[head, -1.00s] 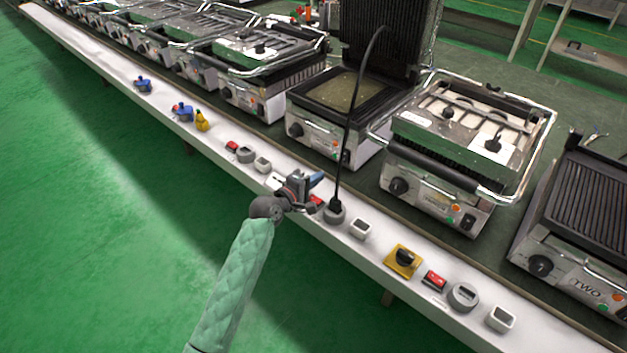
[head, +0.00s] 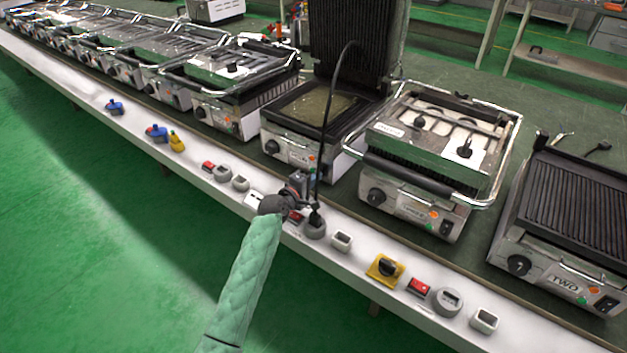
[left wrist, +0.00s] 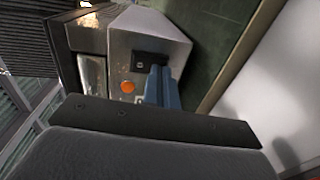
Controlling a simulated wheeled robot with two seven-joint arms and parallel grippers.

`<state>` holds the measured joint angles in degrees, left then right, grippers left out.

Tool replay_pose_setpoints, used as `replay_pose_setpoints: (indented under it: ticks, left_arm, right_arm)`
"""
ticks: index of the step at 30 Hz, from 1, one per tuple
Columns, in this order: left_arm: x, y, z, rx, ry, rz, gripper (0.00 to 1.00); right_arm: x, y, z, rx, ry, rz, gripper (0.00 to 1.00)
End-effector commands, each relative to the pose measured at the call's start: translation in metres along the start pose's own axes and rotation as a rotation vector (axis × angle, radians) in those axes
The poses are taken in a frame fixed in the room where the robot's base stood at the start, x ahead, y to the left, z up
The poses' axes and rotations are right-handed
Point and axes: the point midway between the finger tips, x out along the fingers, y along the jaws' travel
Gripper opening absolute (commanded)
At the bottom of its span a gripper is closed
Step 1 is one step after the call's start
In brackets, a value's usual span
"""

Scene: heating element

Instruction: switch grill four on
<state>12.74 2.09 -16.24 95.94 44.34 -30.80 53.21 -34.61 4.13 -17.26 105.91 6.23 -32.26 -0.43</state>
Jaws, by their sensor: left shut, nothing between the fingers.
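Grill four, the open-lidded grill (head: 300,140), stands past the counter strip, with its lid raised and a black cable in front of it. The grill to its right has a closed lid, and the one at far right reads TWO. In the left wrist view, its metal front panel (left wrist: 128,50) shows an orange light (left wrist: 128,87) and a black switch (left wrist: 151,61). My left gripper (head: 302,180) is shut and empty in front of that panel's right end. Its blue fingertips (left wrist: 158,75) overlap the switch's lower edge; I cannot tell whether they touch. My right gripper is out of view.
The black cable (head: 321,140) rises from a round socket (head: 315,226) close to my gripper. Red switches, sockets and a yellow rotary switch (head: 385,269) line the white strip. The closed grill (head: 425,160) stands to the right. Green floor lies in front.

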Motion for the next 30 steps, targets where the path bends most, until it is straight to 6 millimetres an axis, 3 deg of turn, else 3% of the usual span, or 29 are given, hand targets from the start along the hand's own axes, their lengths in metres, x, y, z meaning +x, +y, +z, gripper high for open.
replay_pose_setpoints:
  ticks: [15,30]
  left_arm:
    - [0.000,-0.001,0.000,0.000,0.000,0.001,0.00]
    - [-0.066,-0.001,0.000,0.000,0.000,0.000,0.00]
  right_arm:
    - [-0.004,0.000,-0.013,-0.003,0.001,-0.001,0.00]
    - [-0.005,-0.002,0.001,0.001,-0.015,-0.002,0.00]
